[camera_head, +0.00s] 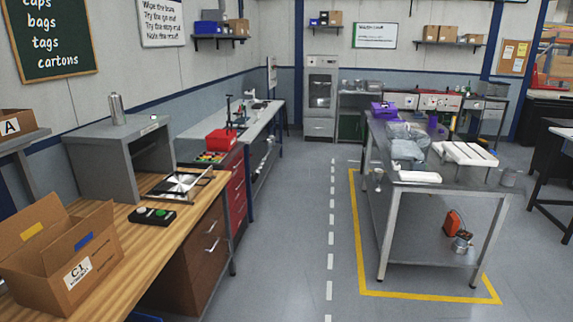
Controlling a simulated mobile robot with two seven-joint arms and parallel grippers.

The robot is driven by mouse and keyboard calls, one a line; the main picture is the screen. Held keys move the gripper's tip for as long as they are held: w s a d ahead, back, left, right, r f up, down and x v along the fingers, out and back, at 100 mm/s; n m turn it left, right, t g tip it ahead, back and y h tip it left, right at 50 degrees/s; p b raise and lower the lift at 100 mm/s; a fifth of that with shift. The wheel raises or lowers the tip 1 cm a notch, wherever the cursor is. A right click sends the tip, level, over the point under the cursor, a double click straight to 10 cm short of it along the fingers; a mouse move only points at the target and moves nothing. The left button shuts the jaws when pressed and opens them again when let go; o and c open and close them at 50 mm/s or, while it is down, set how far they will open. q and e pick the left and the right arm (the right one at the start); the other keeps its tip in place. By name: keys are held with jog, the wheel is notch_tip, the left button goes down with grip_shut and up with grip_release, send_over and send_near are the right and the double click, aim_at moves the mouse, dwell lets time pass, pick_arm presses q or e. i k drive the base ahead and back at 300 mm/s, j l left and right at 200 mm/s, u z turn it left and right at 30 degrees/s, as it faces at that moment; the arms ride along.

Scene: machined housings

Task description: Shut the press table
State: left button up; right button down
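A grey press-like housing (118,150) stands on the wooden bench (122,240) at the left, with its opening facing right. A flat table (184,184) with a dark and light surface and a thin raised bar at its right end sticks out of the opening; I take it for the press table, and it is out. Its inner end is hidden inside the housing. A black control box (152,215) with a pale button and a green button lies on the bench in front of it. Neither of my grippers is in view.
An open cardboard box (62,254) marked C-1 stands at the near left of the bench. A silver bottle (117,109) stands on the housing. A red drawer cabinet (232,185) is beyond. A metal table (440,192) stands right within yellow floor lines. The aisle floor (290,240) between is clear.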

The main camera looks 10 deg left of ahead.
aim_at(180, 185)
jog(key=i+u, duration=0.3)
jog(key=i+l+u, duration=0.3)
jog(key=i, duration=0.2)
jog(key=i+l+u, duration=0.2)
jog(key=i+u, duration=0.15)
jog(key=i+l+u, duration=0.7)
jog(key=u, duration=0.2)
jog(key=i+l+u, duration=0.3)
jog(key=i+l, duration=0.15)
jog(key=i, duration=0.2)
